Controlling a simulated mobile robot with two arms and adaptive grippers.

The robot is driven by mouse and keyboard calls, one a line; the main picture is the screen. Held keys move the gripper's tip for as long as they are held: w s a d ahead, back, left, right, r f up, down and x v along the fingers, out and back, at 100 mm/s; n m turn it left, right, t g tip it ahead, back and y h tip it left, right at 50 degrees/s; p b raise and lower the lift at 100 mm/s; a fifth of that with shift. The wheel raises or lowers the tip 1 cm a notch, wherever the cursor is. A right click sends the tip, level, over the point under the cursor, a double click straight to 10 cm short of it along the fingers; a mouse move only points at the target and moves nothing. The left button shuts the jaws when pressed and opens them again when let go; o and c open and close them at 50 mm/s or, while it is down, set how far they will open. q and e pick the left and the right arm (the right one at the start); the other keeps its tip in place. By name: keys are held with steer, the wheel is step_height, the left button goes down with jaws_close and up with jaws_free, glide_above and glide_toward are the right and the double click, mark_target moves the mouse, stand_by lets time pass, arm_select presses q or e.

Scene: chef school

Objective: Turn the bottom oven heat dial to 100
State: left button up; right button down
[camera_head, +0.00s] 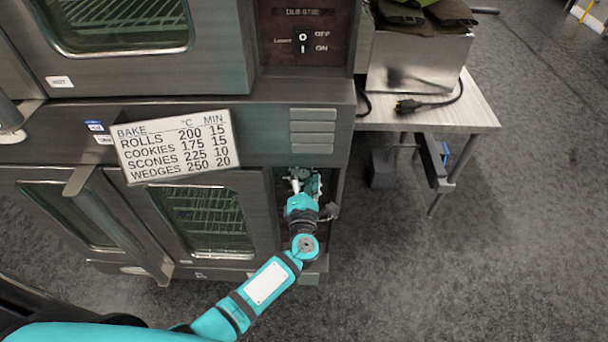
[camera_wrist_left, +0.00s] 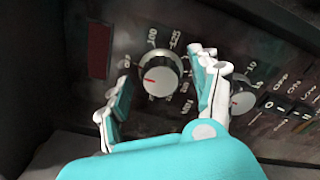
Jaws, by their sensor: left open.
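The oven heat dial (camera_wrist_left: 163,72) is a round silver knob with numbers around it on the lower oven's dark control panel. The number 100 is printed above it in the left wrist view. A short red mark on its face lies left of centre and points roughly left. My left gripper (camera_wrist_left: 160,68) is open, with one finger on each side of the dial. In the head view my left gripper (camera_head: 305,186) is at the lower oven's panel and hides the dial. My right gripper is not in view.
A smaller knob (camera_wrist_left: 243,102) and switches (camera_wrist_left: 292,108) sit right of the dial. The lower oven's door (camera_head: 205,215) and its handle (camera_head: 118,225) are left of my arm. A metal table (camera_head: 455,112) stands to the right, with open floor in front.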

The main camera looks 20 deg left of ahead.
arm_select(q)
steer(key=c, duration=1.2)
steer(key=m+p, duration=0.1)
steer(key=m, duration=0.2)
steer(key=shift+p, duration=0.3)
steer(key=m+p, duration=0.1)
steer(key=m, duration=0.1)
steer(key=shift+m, duration=0.4)
steer(key=m+p, duration=0.1)
steer(key=m, duration=0.2)
steer(key=shift+f, duration=0.1)
steer(key=shift+f+m+p, duration=0.15)
steer(key=shift+m+p, duration=0.45)
steer(key=shift+m, duration=0.9)
